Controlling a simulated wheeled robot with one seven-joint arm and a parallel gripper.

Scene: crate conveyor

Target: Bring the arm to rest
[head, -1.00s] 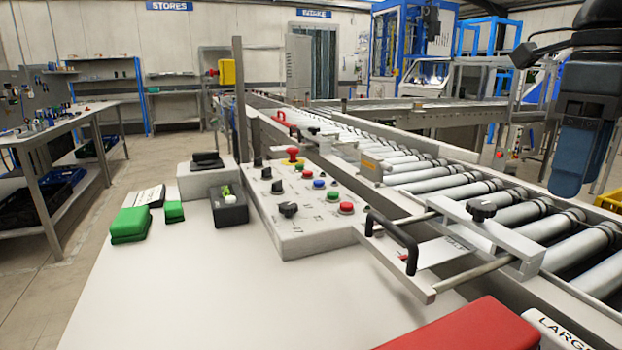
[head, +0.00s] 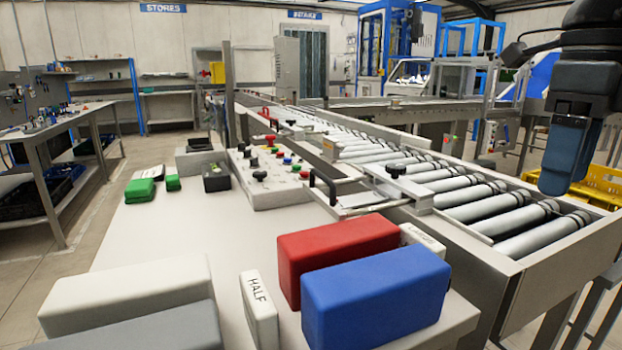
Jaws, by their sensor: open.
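My gripper (head: 566,155) hangs at the right of the head view, pointing down, above the near end of the roller conveyor (head: 470,205). Its blue fingers look empty, with nothing held between them. From this angle the gap between the fingers is hard to see. The gripper is apart from the rollers and from the blocks on the bench.
On the white bench (head: 130,240) stand a red block (head: 320,245), a blue block (head: 375,297), a white block (head: 125,292), a grey block (head: 150,332) and a "HALF" label (head: 258,308). A control panel (head: 265,180) sits behind. A yellow crate (head: 595,187) is at right.

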